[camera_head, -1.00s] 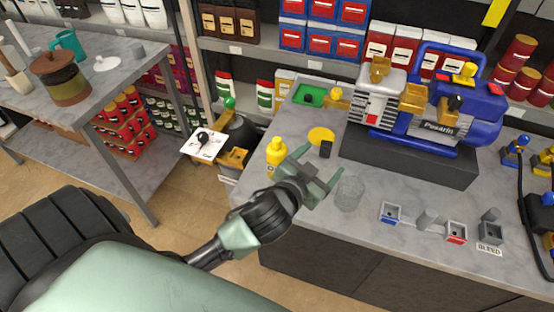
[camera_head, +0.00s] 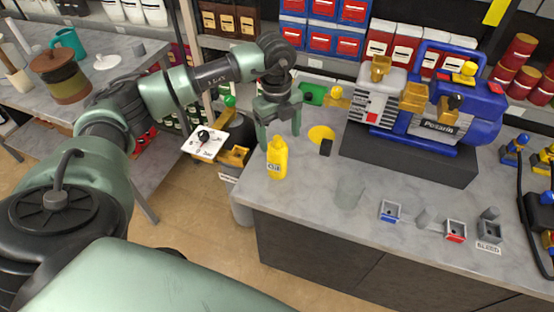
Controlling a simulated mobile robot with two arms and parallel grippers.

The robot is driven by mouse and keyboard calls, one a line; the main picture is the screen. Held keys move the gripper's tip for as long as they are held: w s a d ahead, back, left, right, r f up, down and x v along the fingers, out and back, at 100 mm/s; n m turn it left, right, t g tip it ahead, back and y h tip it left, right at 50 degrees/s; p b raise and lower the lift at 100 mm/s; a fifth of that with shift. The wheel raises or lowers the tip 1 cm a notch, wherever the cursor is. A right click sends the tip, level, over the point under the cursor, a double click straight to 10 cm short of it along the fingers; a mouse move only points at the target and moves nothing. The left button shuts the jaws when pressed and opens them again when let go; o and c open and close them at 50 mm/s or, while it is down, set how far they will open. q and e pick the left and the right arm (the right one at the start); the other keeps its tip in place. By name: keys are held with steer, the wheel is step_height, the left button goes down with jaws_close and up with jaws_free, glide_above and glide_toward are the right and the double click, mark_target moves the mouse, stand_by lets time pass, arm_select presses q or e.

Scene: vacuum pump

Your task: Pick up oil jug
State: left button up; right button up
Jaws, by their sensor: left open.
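My right gripper is not in view.
A blue and silver vacuum pump (camera_head: 440,105) stands on a dark base (camera_head: 400,158) to the right. A clear beaker (camera_head: 349,192) and small trays (camera_head: 390,211) sit on the counter (camera_head: 310,215).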

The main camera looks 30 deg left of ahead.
mark_target(277, 150)
arm_select(q)
steer(key=shift+s+a+r+y, duration=0.1)
steer(key=shift+a+y, duration=0.2)
steer(key=shift+a, duration=0.4)
steer(key=shift+a+f, duration=0.1)
steer(key=shift+f, duration=0.2)
steer(key=f+p, duration=0.1)
steer(key=f, duration=0.1)
steer(key=f+p, duration=0.1)
steer(key=f, duration=0.1)
steer(key=d+f+p, duration=0.1)
steer(key=f, duration=0.1)
steer(key=shift+f, duration=0.5)
steer(key=shift+r, duration=0.1)
jaws_close()
